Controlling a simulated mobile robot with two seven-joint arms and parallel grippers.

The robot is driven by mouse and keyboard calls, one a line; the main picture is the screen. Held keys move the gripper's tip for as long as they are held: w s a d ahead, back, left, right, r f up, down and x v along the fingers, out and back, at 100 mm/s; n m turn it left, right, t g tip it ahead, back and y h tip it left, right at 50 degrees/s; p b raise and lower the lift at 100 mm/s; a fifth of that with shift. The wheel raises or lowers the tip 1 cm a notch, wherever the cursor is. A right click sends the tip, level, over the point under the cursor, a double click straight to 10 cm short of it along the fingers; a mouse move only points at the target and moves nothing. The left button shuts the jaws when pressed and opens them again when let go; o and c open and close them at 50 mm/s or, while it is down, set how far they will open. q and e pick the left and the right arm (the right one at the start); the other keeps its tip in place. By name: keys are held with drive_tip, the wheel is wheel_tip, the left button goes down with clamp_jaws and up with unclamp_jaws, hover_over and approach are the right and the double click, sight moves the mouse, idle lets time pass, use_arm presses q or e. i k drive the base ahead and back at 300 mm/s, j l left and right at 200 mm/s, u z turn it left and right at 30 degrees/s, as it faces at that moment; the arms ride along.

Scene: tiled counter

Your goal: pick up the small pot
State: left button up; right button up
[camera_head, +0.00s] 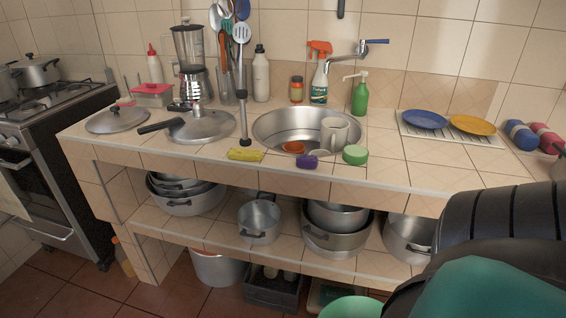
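A small metal pot (259,220) stands on the tiled shelf (228,228) under the counter, near the middle of the view. It is open at the top, with a handle at its back rim. It stands apart from the larger stacked pots (335,235) to its right and the nested pots (183,197) to its left. Another metal pot (408,240) stands further right on the shelf, partly hidden. Neither of my grippers can be made out in this view.
Above the shelf, the counter (410,170) holds a sink (273,127), lids (196,125), a blender (190,60) and plates (425,119). A stove (50,140) stands at left. A large dark ribbed shape with a teal part blocks the lower right; I cannot tell what it is.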

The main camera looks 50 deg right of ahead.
sight(260, 221)
drive_tip(key=i+z, duration=0.25)
drive_tip(key=z, duration=0.15)
drive_tip(key=i+j+z, duration=0.15)
drive_tip(key=z, duration=0.2)
drive_tip(key=i+j+z, duration=0.2)
drive_tip(key=z, duration=0.2)
drive_tip(key=i+j+z, duration=0.2)
drive_tip(key=i, duration=0.25)
drive_tip(key=i+j+z, duration=0.2)
drive_tip(key=i, duration=0.2)
